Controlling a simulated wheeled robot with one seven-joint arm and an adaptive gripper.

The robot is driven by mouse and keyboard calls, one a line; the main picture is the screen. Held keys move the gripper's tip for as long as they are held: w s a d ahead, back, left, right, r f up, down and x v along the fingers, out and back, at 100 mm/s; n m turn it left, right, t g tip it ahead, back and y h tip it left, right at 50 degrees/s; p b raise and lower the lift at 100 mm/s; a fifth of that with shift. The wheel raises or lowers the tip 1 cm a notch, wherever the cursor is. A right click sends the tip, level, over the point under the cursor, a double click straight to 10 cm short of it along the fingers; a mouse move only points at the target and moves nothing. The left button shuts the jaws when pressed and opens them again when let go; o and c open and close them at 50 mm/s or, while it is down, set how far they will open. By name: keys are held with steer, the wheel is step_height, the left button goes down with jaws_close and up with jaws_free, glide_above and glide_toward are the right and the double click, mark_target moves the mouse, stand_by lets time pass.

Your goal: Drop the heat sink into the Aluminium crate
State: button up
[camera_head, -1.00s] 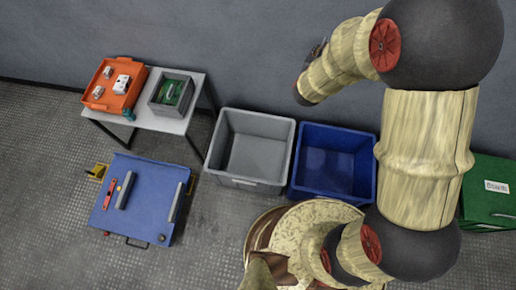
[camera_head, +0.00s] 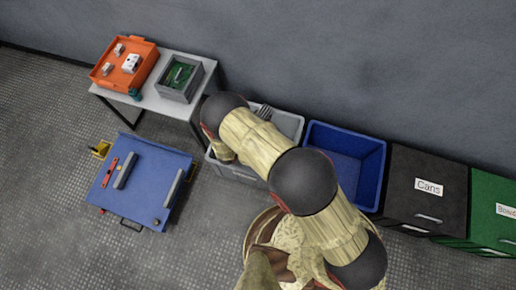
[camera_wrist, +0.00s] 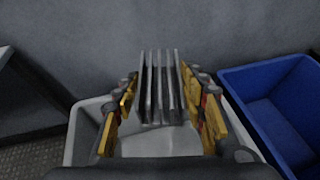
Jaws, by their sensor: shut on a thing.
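The heat sink (camera_wrist: 160,88), a grey block with upright parallel fins, is held between the yellow fingers of my gripper (camera_wrist: 160,105) in the wrist view. The gripper is shut on it. In the head view the heat sink (camera_head: 264,112) shows just past my arm, at the back of the grey crate (camera_head: 292,124). The grey crate (camera_wrist: 85,128) lies below the gripper in the wrist view, with the heat sink above its far part. My arm hides much of the crate in the head view. No readable label shows on it.
A blue crate (camera_head: 375,165) stands right of the grey crate, then a black bin marked "Cans" (camera_head: 430,165) and a green bin (camera_head: 490,195). A white table (camera_head: 150,100) with an orange tray (camera_head: 143,72) stands left. A blue cart (camera_head: 165,160) is in front. The wall is close behind.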

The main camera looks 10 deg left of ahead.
steer(key=s+f+b, duration=0.4)
steer(key=f, duration=0.7)
steer(key=shift+a, duration=0.35)
steer(key=shift+s, duration=0.1)
steer(key=o, duration=1.5)
steer(key=v, duration=1.2)
